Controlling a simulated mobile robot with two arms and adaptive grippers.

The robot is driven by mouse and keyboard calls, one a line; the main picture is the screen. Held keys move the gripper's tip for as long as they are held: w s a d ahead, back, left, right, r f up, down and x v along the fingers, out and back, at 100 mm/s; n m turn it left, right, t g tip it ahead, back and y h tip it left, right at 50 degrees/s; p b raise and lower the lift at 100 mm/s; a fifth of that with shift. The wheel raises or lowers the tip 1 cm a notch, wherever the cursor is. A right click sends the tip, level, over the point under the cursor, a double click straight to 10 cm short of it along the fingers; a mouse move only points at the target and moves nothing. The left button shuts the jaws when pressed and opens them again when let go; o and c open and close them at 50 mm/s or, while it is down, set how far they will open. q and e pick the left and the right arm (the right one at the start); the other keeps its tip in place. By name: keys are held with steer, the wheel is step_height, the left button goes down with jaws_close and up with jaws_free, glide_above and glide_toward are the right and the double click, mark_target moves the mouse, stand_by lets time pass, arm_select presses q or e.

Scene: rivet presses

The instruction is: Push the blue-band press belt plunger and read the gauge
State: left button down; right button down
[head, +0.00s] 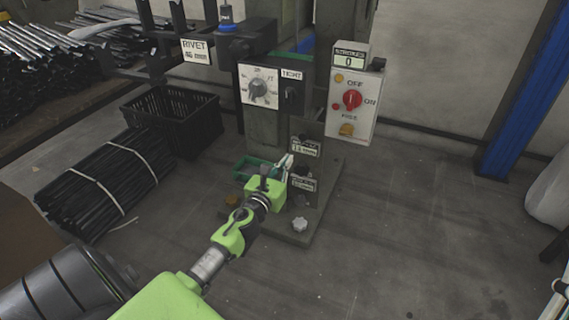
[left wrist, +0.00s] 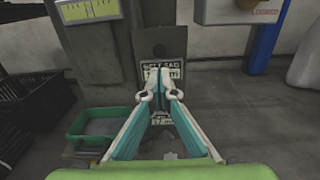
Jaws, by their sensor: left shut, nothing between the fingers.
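The press (head: 262,125) stands at the middle, with a blue band (head: 227,22) around a part near its top. On its lower front are two small labels, an upper one (head: 305,147) reading about 13 mm and a lower one (head: 303,184) partly hidden. In the left wrist view a label (left wrist: 163,68) seems to read belt sag. My left gripper (head: 287,162) is shut and empty in front of these labels; its fingertips (left wrist: 158,96) overlap the label's lower part. I cannot make out the plunger behind the fingers, nor whether they touch it.
A switch box (head: 352,105) with a red knob and a counter showing 0 is at the right. A dial panel (head: 259,86) is left of it. A green tray (left wrist: 75,135) sits low at left.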

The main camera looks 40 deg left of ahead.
arm_select(q)
steer(key=shift+v, duration=0.8)
arm_select(e)
steer(key=shift+w+f+g+h, duration=0.3)
steer(key=shift+w+f, duration=0.1)
